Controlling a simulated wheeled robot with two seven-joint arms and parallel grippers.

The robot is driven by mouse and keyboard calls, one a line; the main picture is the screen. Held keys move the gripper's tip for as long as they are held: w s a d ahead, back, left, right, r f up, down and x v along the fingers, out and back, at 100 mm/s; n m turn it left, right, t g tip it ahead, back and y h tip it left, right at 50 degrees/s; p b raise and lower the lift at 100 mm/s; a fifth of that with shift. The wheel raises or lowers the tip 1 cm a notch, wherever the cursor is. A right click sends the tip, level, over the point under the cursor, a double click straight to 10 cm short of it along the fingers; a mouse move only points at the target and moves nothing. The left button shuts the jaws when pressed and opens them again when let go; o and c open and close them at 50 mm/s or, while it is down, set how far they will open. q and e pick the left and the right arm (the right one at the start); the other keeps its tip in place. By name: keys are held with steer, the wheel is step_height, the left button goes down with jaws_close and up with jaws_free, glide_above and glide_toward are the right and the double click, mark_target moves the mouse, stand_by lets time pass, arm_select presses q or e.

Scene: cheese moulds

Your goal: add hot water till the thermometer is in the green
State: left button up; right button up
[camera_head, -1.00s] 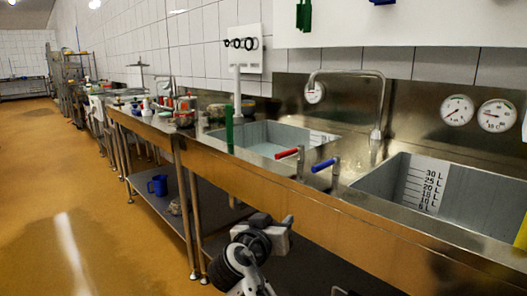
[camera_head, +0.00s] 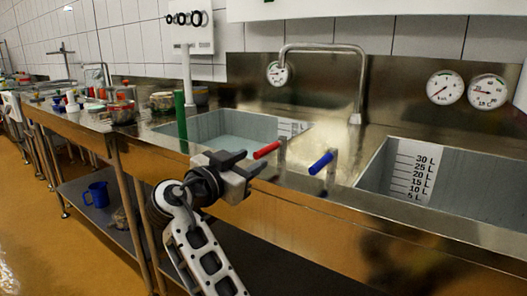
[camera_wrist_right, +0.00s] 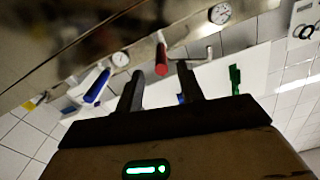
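The red lever handle (camera_head: 267,150) and the blue lever handle (camera_head: 321,163) stand on the counter's front strip. My right gripper (camera_head: 250,163) is open and empty, just left of the red handle. In the right wrist view the red handle (camera_wrist_right: 161,55) shows ahead, between the two spread fingers (camera_wrist_right: 158,88); no contact is visible. The tap (camera_head: 325,47) arches between the two basins. A small dial (camera_head: 277,74) is by its left end. Two round gauges hang on the right backsplash; the right one (camera_head: 488,92) is marked °C. Its needle zone is too small to read.
The left basin (camera_head: 212,125) holds pale liquid. The right basin (camera_head: 465,187) has a litre scale (camera_head: 414,178) on its wall. A green upright bar (camera_head: 181,120) stands left of the basin. A blue jug (camera_head: 97,194) is on the lower shelf.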

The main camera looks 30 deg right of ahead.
mark_target(264, 153)
steer(key=x, duration=0.6)
steer(key=shift+w+d, duration=0.1)
steer(key=shift+c, duration=0.4)
jaws_close()
